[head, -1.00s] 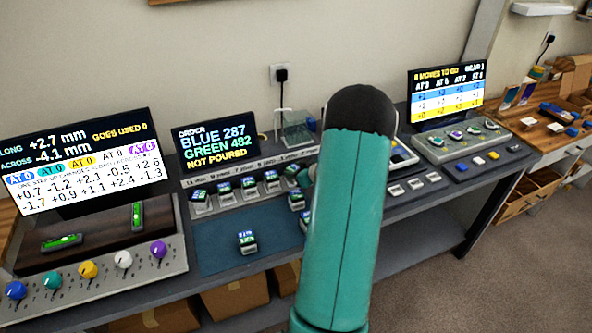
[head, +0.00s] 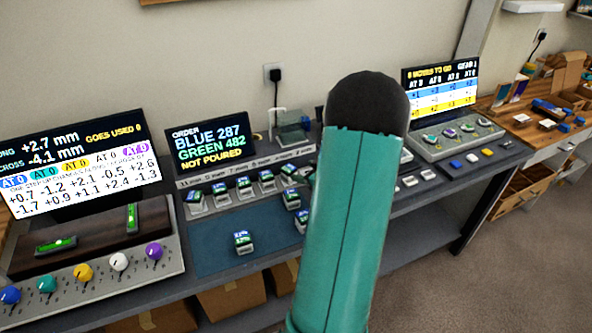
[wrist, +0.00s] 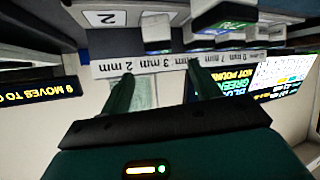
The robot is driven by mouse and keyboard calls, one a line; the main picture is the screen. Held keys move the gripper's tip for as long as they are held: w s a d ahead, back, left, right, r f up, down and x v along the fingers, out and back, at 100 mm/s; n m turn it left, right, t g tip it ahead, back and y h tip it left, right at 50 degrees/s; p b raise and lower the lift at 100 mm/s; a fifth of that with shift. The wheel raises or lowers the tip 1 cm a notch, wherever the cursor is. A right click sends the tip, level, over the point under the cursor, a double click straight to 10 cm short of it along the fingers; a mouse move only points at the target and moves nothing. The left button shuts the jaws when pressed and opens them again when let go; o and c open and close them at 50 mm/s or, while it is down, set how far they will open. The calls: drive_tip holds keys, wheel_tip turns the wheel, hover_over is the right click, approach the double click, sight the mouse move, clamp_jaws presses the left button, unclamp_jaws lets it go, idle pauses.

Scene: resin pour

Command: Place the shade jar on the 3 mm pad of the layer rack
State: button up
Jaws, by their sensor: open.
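Several small jars with blue-green labels stand on the layer rack (head: 228,197), whose strip carries mm marks. One jar (head: 243,241) stands apart on the blue mat, with others (head: 291,199) near my arm. I cannot tell which is the shade jar. In the head view my arm hides most of my gripper and the rack's right end. In the wrist view, which is upside down, my gripper (wrist: 160,72) is open, with nothing held between its fingers. The strip's 3 mm mark (wrist: 143,65) shows between them, and a jar (wrist: 225,18) is at the top.
The order screen (head: 211,143) is behind, and a knob panel (head: 100,262) is at left. A second panel (head: 455,138) with a screen is at right. The blue mat (head: 215,252) has bare room.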

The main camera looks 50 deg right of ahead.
drive_tip(key=w+a+r+g+h, duration=0.1)
drive_tip(key=w+a+r, duration=0.2)
drive_tip(key=a+r, duration=0.25)
drive_tip(key=w+a+r+m+g+h, duration=0.1)
drive_tip(key=w+a+r+h, duration=0.1)
drive_tip(key=a+r, duration=0.35)
drive_tip(key=w+a+r+g+h, duration=0.1)
drive_tip(key=w+a+r, duration=0.25)
drive_tip(key=r, duration=0.35)
drive_tip(key=s+a+g+y, duration=0.1)
drive_tip(key=s+a, duration=0.4)
drive_tip(key=a, duration=0.6)
drive_tip(key=s+a+r+n+g+y, duration=0.1)
drive_tip(key=s+a+y, duration=0.2)
drive_tip(key=a, duration=0.8)
drive_tip(key=s+a+r+g+y, duration=0.1)
drive_tip(key=s+a+y, duration=0.1)
drive_tip(key=s+a, duration=0.5)
drive_tip(key=a, duration=0.4)
drive_tip(key=shift+r+n+g, duration=0.15)
drive_tip(key=shift+n+g, duration=0.25)
